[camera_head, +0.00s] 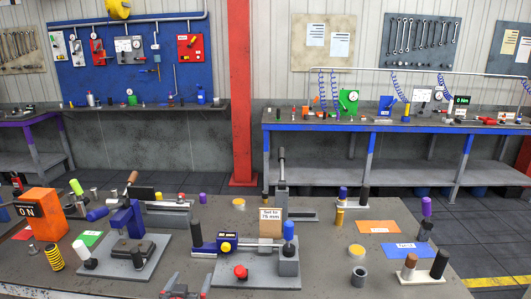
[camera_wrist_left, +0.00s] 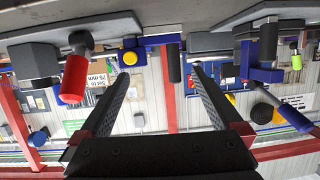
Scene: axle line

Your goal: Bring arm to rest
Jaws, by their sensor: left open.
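My left gripper (camera_head: 187,287) shows at the bottom edge of the head view, just in front of the near workbench (camera_head: 330,220). Only its dark and red finger parts are seen there. In the left wrist view its two dark fingers (camera_wrist_left: 161,78) stand wide apart with nothing between them. That view looks upside down, with the bench edge along its top. The rest of the left arm is cut off in the head view. My right gripper does not show.
A blue gauge fixture (camera_head: 225,247) with a red knob (camera_head: 240,272) stands close beyond the gripper. A red post (camera_head: 241,90) rises behind.

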